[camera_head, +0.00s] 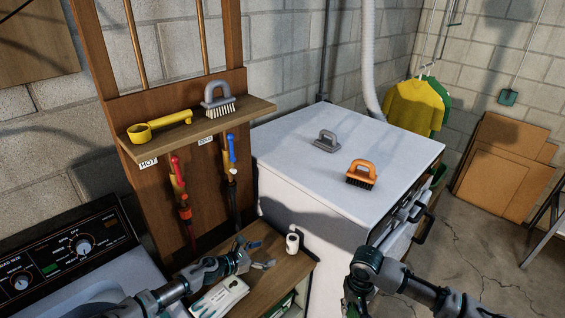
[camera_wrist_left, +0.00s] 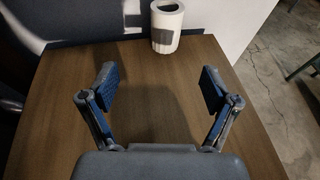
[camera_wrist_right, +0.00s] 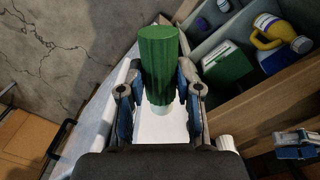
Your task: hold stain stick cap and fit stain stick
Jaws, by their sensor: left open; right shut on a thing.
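In the head view my right gripper (camera_head: 356,303) is low, right of the stick, partly cut off by the frame's bottom edge.
The white machine (camera_head: 345,165) stands behind, with grey and orange brushes on top. Bottles and a green box (camera_wrist_right: 228,65) sit in compartments below the shelf top.

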